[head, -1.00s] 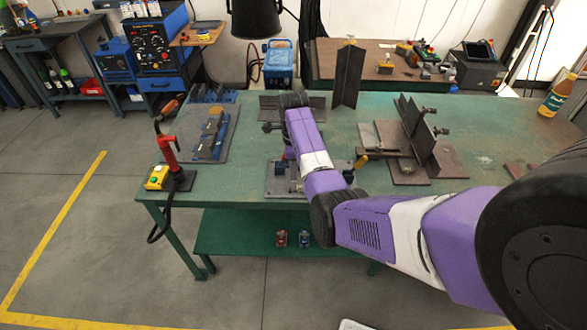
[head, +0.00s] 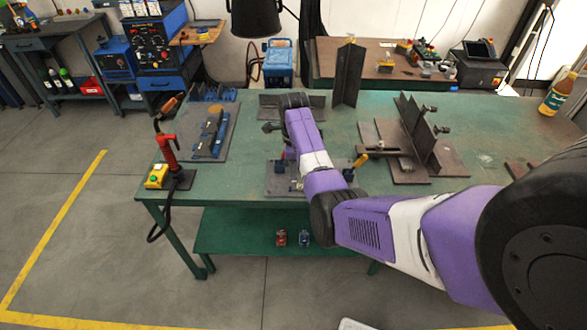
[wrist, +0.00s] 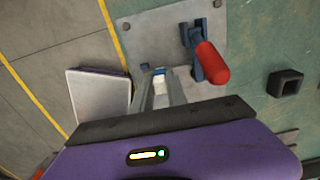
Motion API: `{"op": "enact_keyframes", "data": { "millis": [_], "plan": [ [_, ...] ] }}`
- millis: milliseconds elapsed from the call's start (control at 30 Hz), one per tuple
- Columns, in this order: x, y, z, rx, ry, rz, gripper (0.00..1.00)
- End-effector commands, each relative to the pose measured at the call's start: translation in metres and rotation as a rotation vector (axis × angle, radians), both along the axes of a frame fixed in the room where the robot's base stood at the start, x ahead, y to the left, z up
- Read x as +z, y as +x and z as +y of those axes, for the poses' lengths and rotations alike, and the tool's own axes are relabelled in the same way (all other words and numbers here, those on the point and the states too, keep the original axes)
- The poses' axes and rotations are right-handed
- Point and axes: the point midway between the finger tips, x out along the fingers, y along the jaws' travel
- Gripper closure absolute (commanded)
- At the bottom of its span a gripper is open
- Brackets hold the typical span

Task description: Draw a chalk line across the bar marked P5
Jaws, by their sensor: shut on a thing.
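In the wrist view my gripper (wrist: 160,88) is shut on a small whitish piece (wrist: 159,80), which looks like chalk. Its fingers are over the near edge of a grey plate (wrist: 145,45) that carries a clamp with a red handle (wrist: 212,63). The clamp is just right of the fingers. No bar marked P5 can be made out, and I read no label in either view. In the head view my arm hides the gripper and part of the plate (head: 278,184) at the table's front edge.
The green table (head: 230,182) also holds a plate with blue clamps (head: 208,135) at left, a red-handled stand (head: 168,155), an upright dark angle (head: 347,75) and a fixture with steel plates (head: 425,150) at right.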

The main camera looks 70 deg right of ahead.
Motion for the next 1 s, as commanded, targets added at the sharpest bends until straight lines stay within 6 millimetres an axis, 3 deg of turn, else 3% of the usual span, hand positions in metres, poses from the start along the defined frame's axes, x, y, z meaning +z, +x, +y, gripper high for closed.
{"op": "enact_keyframes", "data": {
  "millis": [1000],
  "plan": [
    [0.0,-0.018,-0.007,-0.001,0.001,0.0,1.0]
  ]
}}
